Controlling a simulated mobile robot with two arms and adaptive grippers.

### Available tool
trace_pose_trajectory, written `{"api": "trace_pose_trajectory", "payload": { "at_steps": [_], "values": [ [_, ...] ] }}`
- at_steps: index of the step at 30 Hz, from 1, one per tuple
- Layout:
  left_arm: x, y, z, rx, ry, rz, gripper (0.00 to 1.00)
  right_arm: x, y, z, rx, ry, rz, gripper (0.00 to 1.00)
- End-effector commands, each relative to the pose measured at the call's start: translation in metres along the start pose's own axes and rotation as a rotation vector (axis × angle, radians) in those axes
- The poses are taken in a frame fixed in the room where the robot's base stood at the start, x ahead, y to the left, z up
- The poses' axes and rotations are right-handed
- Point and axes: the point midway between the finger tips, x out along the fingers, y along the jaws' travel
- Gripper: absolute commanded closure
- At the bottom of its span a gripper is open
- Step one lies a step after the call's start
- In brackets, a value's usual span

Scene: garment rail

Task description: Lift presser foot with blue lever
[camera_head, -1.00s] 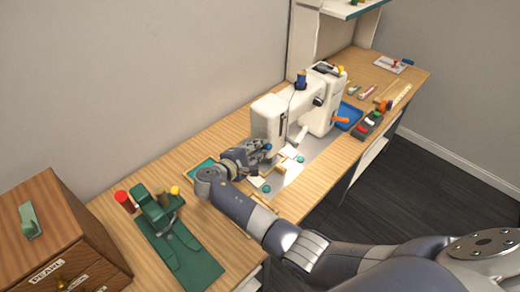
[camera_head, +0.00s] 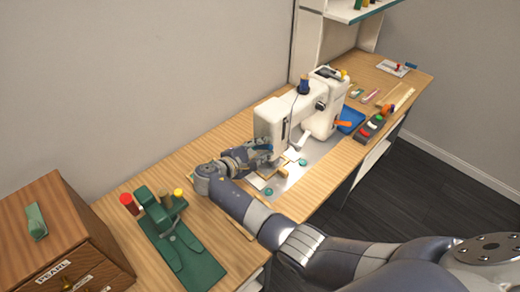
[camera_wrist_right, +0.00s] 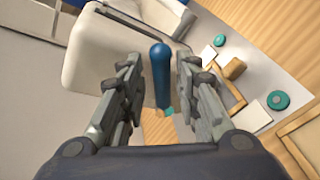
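The white sewing machine (camera_head: 272,120) stands on the wooden table, and its head fills the upper part of the right wrist view (camera_wrist_right: 105,50). The blue lever (camera_wrist_right: 161,72) is a rod with a rounded end, seen between the two fingers of my right gripper (camera_wrist_right: 160,85). The fingers are open, with a gap on each side of the lever. In the head view, my right gripper (camera_head: 255,157) is at the left end of the machine, and its fingers largely hide the lever. The presser foot cannot be made out. My left gripper is not in view.
A green device (camera_head: 175,235) and a wooden drawer box (camera_head: 55,235) stand at the left. Teal discs (camera_wrist_right: 277,100) and small wooden pieces (camera_wrist_right: 233,68) lie by the machine. A blue tray (camera_head: 350,118) and several small items are to the right.

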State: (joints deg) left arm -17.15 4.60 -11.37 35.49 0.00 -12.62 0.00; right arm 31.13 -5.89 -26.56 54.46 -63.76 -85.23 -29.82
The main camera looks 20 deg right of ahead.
Motion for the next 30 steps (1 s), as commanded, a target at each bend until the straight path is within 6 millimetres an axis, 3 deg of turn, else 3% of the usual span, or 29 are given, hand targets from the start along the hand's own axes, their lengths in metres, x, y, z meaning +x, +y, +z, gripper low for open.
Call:
{"api": "trace_pose_trajectory", "payload": {
  "at_steps": [11,22,30],
  "values": [
    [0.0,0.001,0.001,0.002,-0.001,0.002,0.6,-0.006,-0.001,-0.002,0.003,0.008,-0.001,0.64],
    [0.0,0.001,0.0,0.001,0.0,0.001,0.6,-0.062,-0.001,-0.001,0.003,0.006,-0.002,0.64],
    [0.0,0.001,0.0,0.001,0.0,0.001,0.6,-0.075,-0.001,0.0,0.001,0.003,-0.001,0.64]
  ]
}}
